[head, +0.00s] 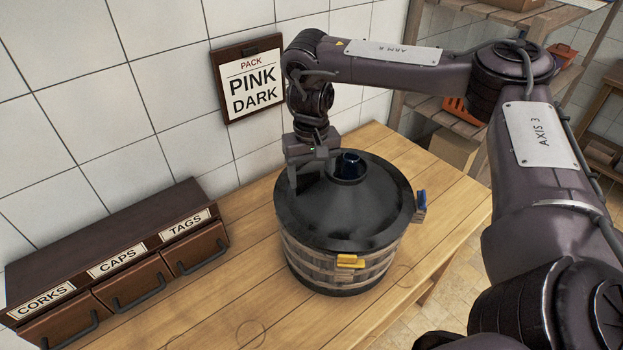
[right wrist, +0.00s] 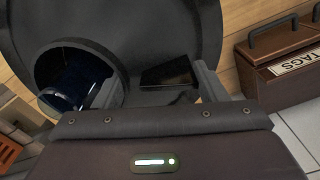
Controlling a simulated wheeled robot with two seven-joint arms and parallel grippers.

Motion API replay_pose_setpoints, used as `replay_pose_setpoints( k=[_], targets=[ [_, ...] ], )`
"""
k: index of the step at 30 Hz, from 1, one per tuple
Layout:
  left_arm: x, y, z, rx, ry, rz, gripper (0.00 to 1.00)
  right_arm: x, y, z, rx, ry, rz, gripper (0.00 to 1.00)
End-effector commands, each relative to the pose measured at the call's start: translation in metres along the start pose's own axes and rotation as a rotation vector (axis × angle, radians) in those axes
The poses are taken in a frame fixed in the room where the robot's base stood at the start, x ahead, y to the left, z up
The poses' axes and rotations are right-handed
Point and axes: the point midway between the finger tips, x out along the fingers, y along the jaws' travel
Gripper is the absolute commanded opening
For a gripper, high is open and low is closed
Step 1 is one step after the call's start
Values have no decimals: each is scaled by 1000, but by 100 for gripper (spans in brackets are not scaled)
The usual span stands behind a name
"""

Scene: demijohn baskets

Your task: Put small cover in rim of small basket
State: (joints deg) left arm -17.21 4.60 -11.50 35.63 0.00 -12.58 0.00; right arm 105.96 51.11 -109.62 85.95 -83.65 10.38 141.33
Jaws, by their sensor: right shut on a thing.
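The cover (head: 345,212), a dark cone with a round hole at its top, lies over the basket (head: 330,262) of wooden slats with dark bands. A dark blue bottle neck (head: 350,164) shows in the hole, and also in the right wrist view (right wrist: 75,82). My right gripper (head: 311,172) is at the back left of the cover, beside the hole, fingers pointing down. In the right wrist view it (right wrist: 155,88) is shut on the cover, near a dark raised block on it. I cannot tell whether the cover is seated in the basket's rim. My left gripper is not in view.
A yellow clip (head: 350,261) is on the basket's front, and a blue one (head: 420,200) at its right. A drawer unit (head: 120,262) labelled corks, caps and tags stands left. A sign (head: 250,82) reads "PACK PINK DARK". The wooden table (head: 225,300) is clear in front.

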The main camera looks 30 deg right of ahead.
Motion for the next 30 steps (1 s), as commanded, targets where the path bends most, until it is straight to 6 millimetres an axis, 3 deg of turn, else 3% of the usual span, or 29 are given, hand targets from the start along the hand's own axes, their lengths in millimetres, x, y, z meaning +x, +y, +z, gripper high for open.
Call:
replay_pose_setpoints(
  k=[5,17,18,20,30],
  targets=[
    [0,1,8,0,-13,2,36,18,0,0,2,-2,-1,24],
    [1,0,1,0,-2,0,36,23,0,0,1,-1,0,23],
    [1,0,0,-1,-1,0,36,23,0,0,1,-1,0,68],
    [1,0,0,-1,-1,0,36,23,0,0,1,0,0,74],
    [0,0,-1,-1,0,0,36,16,0,-1,0,2,0,74]
  ],
)
